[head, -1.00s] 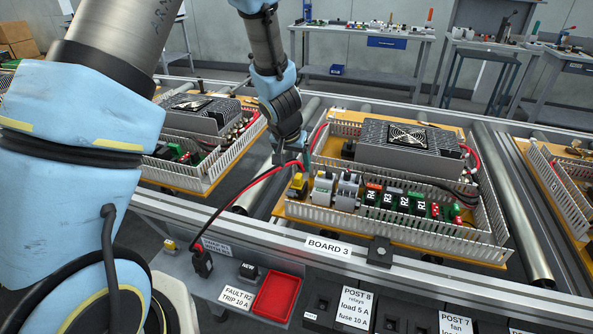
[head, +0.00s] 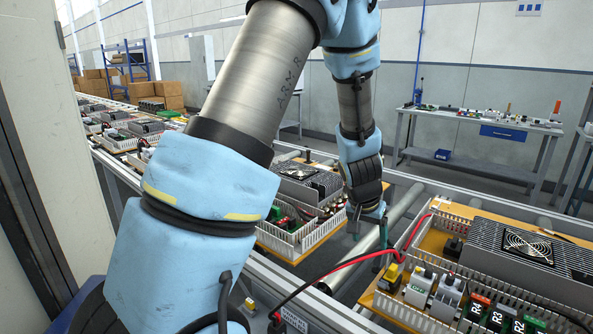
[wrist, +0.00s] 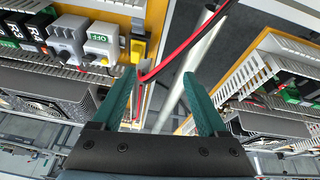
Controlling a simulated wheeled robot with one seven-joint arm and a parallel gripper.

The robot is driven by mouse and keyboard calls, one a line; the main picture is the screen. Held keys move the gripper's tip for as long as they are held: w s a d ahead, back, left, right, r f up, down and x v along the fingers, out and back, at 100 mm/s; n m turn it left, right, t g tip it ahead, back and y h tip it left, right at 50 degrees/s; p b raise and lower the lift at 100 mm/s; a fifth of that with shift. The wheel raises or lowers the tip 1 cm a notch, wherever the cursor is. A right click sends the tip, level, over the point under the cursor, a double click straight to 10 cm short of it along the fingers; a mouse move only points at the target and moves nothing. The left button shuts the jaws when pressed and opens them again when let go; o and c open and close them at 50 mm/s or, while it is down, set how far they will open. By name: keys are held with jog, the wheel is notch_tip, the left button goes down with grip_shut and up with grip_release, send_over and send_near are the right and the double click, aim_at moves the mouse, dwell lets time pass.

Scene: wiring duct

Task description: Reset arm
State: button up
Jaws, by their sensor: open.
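My gripper (head: 368,220) hangs in the head view between two wiring boards, near the left edge of the board at the right. In the wrist view its two green fingers (wrist: 160,95) are apart with nothing gripped between them. A red cable (wrist: 180,50) passes behind the fingers. The near board (head: 375,300) carries a yellow block (head: 390,278), white-grey breakers (head: 420,290) and relays marked R4, R3 and R2. The yellow block also shows in the wrist view (wrist: 138,50), close beside the left finger.
A fan unit (head: 525,250) stands on the near board. Another board (head: 285,245) lies left of my gripper, with a metal roller (head: 345,262) between. Red and black cables (head: 345,264) arc from the near board. A workbench (head: 480,122) stands at the back right.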

jog(key=s+a+r+n+y, duration=0.1)
jog(key=s+a+r+n, duration=0.2)
jog(key=a, duration=1.1)
jog(key=s+a+r+n+g+y, duration=0.1)
jog(key=s+a+r+n, duration=0.2)
jog(key=a, duration=1)
notch_tip(320, 180, up, 2)
jog(key=s, duration=0.2)
jog(key=shift+s+a+y, duration=0.35)
jog(key=shift+y, duration=0.05)
